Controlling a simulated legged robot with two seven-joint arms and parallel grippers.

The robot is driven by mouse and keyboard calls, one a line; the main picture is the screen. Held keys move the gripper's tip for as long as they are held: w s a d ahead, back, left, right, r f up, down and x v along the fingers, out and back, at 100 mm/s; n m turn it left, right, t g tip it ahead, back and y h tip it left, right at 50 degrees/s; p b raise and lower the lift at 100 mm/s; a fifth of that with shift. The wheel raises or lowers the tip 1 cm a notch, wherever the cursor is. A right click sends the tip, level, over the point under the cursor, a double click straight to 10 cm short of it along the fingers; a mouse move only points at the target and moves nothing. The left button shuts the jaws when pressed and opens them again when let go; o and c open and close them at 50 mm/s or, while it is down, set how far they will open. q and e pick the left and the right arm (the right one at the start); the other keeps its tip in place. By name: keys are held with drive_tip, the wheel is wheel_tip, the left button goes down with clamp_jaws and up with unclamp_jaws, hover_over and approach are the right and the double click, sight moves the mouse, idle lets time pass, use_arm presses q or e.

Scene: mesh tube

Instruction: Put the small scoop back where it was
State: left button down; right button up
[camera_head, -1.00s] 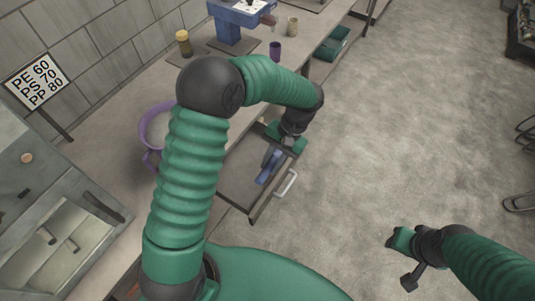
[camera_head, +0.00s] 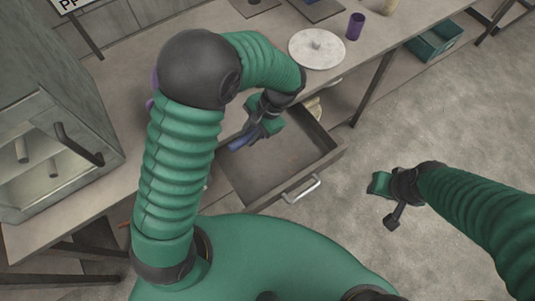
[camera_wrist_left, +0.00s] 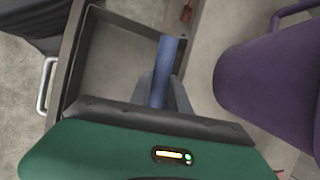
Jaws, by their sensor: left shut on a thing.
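My left gripper (camera_head: 262,127) is shut on the small blue scoop (camera_head: 242,141), which also shows in the left wrist view (camera_wrist_left: 162,72) as a blue bar between the fingers. The scoop is above the back left part of the open drawer (camera_head: 275,165), close to the table's front edge. I cannot tell whether it touches the drawer. In the left wrist view the drawer (camera_wrist_left: 98,62) lies below and left of the scoop. My right gripper (camera_head: 380,186) hangs over the floor, right of the drawer; its fingers are too small to read.
A purple bucket (camera_wrist_left: 270,85) stands beside the scoop in the wrist view; my left arm mostly hides it in the head view. A white disc (camera_head: 317,46) and a purple cup (camera_head: 355,26) are on the table. A grey cabinet (camera_head: 60,130) is at left.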

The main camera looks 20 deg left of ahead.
use_arm(q)
wheel_tip(320, 180, down, 2)
drive_tip(key=shift+s+f+m+b, duration=0.15)
drive_tip(key=shift+f+m+b, duration=0.05)
drive_tip(key=shift+m+b, duration=0.25)
wheel_tip(320, 180, down, 10)
drive_tip(key=shift+a+r+b, duration=0.1)
drive_tip(key=shift+r+b, duration=0.1)
drive_tip(key=shift+b, duration=0.25)
drive_tip(key=shift+f+t, duration=0.1)
drive_tip(key=shift+t, duration=0.2)
drive_tip(key=c, duration=1.2)
unclamp_jaws()
drive_tip(key=shift+a+f, duration=0.1)
drive_tip(key=shift+a, duration=0.1)
drive_tip(key=shift+c, duration=0.2)
drive_tip(key=shift+d, duration=0.1)
